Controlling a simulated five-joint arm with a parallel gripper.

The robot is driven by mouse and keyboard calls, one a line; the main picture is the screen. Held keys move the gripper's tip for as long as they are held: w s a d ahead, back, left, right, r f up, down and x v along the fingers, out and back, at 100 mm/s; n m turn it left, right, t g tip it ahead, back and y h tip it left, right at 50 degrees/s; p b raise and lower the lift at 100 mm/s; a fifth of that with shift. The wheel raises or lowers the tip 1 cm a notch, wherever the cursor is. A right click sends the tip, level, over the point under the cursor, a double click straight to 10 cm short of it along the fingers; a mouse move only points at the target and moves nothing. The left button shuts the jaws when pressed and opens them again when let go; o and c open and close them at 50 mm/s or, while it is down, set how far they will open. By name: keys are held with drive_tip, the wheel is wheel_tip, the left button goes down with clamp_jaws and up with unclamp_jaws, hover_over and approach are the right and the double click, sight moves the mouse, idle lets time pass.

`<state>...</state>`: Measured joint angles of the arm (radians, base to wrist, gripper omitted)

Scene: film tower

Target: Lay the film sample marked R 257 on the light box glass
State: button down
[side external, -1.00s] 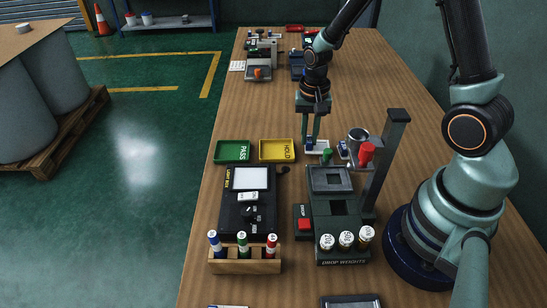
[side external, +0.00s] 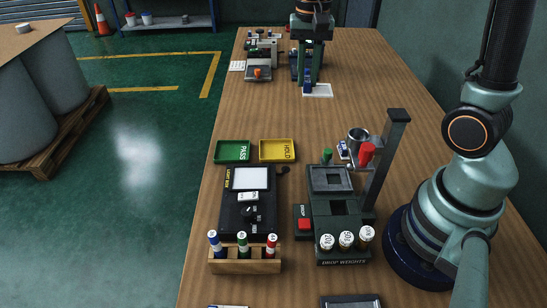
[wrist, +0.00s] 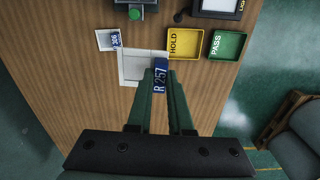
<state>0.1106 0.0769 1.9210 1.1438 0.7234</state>
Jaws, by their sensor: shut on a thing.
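My gripper (side external: 307,82) is shut on the blue tab of the film sample marked R 257 (wrist: 160,80). The sample's pale square sheet (wrist: 143,65) sticks out beyond the fingertips in the wrist view, and it also shows in the side view (side external: 321,91). It is held clear of the table. The light box (side external: 232,212) stands at the left of the near half of the table, with its white glass (side external: 250,178) bare. In the wrist view only the light box's edge (wrist: 238,13) shows, at the top. A second film sample with a 306 label (wrist: 103,40) lies on the table.
The green PASS tray (side external: 233,150) and yellow HOLD tray (side external: 277,150) sit just behind the light box. The drop tester (side external: 340,215) with its upright post (side external: 386,155) stands right of it. A marker rack (side external: 245,262) is in front. The middle table is clear.

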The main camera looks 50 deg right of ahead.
drive_tip(key=shift+n, duration=0.3)
drive_tip(key=shift+w+a+f, duration=0.45)
drive_tip(key=shift+a+f, duration=2.05)
drive_tip(key=shift+a, duration=0.6)
drive_tip(key=shift+w+a+f, duration=0.5)
drive_tip(key=shift+a+f, duration=2.05)
drive_tip(key=shift+a, duration=0.6)
drive_tip(key=shift+w+a+f, duration=0.45)
drive_tip(key=shift+a+f, duration=2.05)
drive_tip(key=shift+a, duration=0.6)
drive_tip(key=shift+f, duration=0.3)
drive_tip(key=shift+c, duration=0.9)
unclamp_jaws()
drive_tip(key=shift+r, duration=0.1)
wheel_tip(320, 180, up, 7)
